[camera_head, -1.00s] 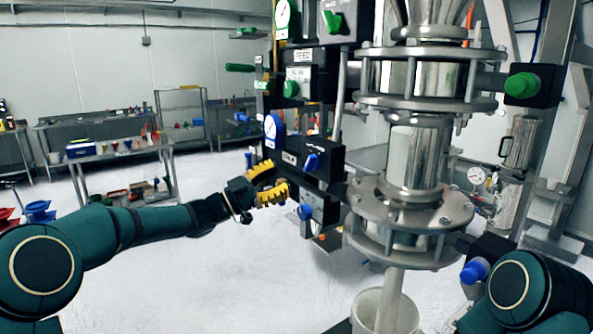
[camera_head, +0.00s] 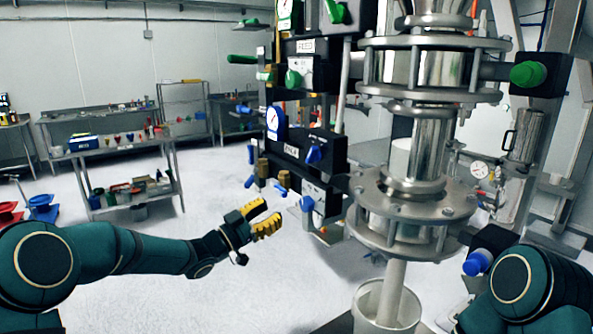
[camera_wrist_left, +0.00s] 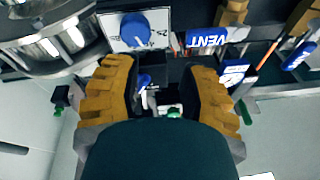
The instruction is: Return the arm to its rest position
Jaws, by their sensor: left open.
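My left gripper (camera_head: 262,219) has yellow ridged fingers and is open and empty in the head view. It hangs in free air to the left of the control panel (camera_head: 318,148), apart from its blue knobs. In the left wrist view the two yellow fingers (camera_wrist_left: 160,100) stand wide apart with nothing held between them.
The steel sifter column (camera_head: 416,150) stands right of the panel, with a white bucket (camera_head: 372,300) under its outlet pipe. A steel table (camera_head: 120,150) with small items stands at the back left. The floor between table and panel is clear.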

